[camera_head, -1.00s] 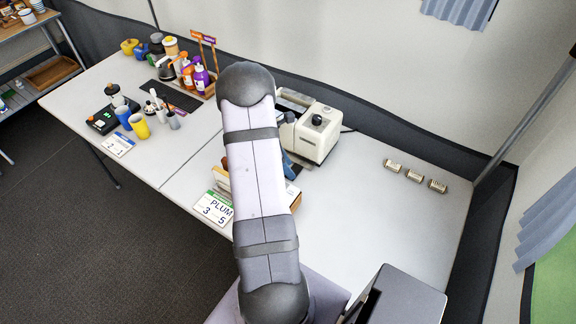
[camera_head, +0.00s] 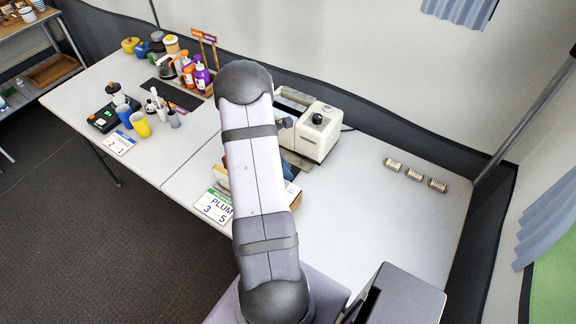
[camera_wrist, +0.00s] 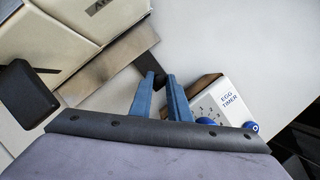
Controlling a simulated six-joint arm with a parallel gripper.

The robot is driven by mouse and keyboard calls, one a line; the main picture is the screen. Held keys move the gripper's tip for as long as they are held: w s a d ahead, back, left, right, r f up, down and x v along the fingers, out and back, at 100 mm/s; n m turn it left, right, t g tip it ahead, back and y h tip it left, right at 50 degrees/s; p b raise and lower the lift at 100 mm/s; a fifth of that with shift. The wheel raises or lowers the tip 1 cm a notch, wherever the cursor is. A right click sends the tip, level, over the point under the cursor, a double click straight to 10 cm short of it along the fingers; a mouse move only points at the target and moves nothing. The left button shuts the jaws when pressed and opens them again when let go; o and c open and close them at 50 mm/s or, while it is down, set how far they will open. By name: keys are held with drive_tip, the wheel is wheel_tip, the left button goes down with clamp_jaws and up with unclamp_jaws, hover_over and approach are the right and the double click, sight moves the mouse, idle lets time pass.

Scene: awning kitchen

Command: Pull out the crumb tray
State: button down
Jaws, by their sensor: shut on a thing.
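The cream toaster (camera_head: 316,135) stands on the white table, partly hidden behind my arm in the head view. In the wrist view the toaster (camera_wrist: 60,28) fills the upper left, with its black lever knob at its side. The crumb tray (camera_wrist: 102,71) shows as a flat metal strip sticking out from the toaster's base, with a dark front edge. My gripper (camera_wrist: 161,79) has blue fingers closed around the small dark grip at the tray's front.
A card reading PLUM (camera_head: 214,206) stands near the table's front edge. Small striped cylinders (camera_head: 414,175) lie at the right. Bottles and cups (camera_head: 140,124) stand left. The table between toaster and cylinders is clear.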

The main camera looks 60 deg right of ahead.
drive_tip(key=c, duration=1.7)
unclamp_jaws()
drive_tip(key=shift+o, duration=0.2)
drive_tip(key=shift+d, duration=0.1)
drive_tip(key=shift+d, duration=0.85)
drive_tip(key=w+r+t+h+b, duration=0.1)
drive_tip(key=w+r, duration=0.2)
drive_tip(key=r, duration=0.3)
drive_tip(key=w+r+b, duration=0.1)
drive_tip(key=w+r, duration=0.2)
drive_tip(key=r, duration=0.2)
drive_tip(key=w+a+r+n+t+h+b, duration=0.2)
drive_tip(key=w+b, duration=0.4)
drive_tip(key=w, duration=0.3)
drive_tip(key=w+a+r+n+t+h+b, duration=0.2)
drive_tip(key=w+a+b, duration=0.4)
drive_tip(key=w, duration=0.4)
drive_tip(key=shift+w+r+n+t+h, duration=0.25)
drive_tip(key=shift+n+t+h, duration=0.25)
drive_tip(key=shift+t, duration=0.4)
